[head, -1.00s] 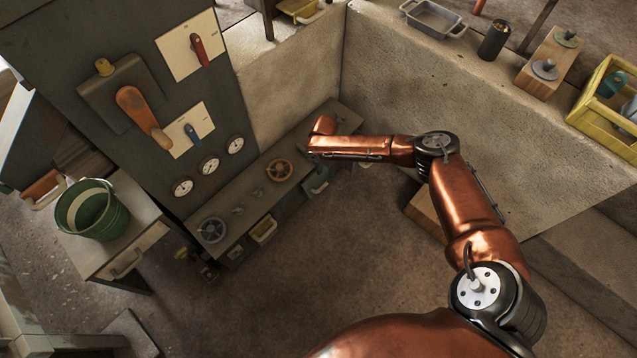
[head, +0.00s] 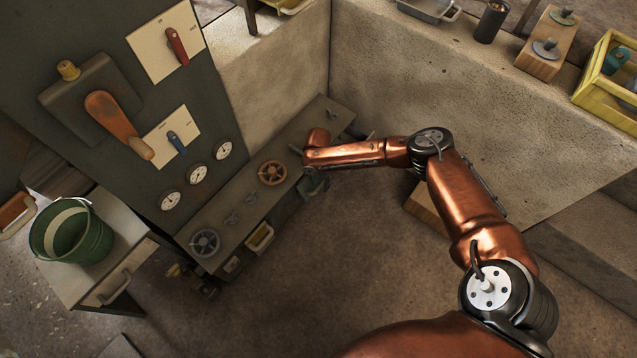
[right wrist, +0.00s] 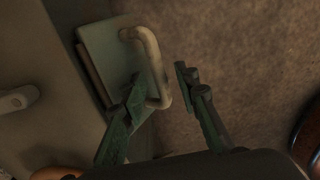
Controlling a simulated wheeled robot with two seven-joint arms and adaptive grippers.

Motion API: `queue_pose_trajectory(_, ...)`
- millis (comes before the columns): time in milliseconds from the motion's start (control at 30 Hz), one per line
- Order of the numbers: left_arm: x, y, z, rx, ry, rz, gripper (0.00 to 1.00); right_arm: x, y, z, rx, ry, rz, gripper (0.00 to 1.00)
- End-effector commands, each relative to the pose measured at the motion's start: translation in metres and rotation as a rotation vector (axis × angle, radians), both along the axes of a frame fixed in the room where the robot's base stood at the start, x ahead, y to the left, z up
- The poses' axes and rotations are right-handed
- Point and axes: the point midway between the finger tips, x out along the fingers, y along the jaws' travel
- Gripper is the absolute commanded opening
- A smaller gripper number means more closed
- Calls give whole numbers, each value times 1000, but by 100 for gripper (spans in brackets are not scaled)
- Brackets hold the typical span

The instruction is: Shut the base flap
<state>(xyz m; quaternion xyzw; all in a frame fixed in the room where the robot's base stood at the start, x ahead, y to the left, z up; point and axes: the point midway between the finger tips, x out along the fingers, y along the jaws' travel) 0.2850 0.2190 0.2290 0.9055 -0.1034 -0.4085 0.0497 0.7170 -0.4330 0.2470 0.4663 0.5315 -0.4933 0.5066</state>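A grey-green flap (right wrist: 107,52) with a pale bent bar handle (right wrist: 150,58) stands out from the base's side in the right wrist view. I take it to be the base flap; it appears open. My right gripper (right wrist: 163,82) is open, with its left finger against or over the handle's lower part and its right finger apart, to the handle's right. I cannot tell if they touch. In the head view the right gripper (head: 314,184) is small at the low base's front (head: 288,205), partly behind my forearm, and the flap is hidden there. My left gripper is not in view.
The base carries a brown handwheel (head: 272,173) and a grey handwheel (head: 205,243). A tall panel with levers and gauges (head: 171,200) stands behind it. A green bucket (head: 88,240) sits on a cabinet at left. The floor before the base is clear.

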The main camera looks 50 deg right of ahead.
Motion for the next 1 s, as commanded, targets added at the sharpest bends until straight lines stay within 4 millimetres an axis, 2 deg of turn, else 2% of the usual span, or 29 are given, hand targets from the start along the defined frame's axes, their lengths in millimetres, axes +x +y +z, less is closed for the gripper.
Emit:
queue_pose_trajectory(200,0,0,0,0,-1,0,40,0,0,1,0,-1,0,27)
queue_pose_trajectory(600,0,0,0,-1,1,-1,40,0,0,0,0,0,0,0)
queue_pose_trajectory(1000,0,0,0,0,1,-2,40,0,0,0,0,0,0,0)
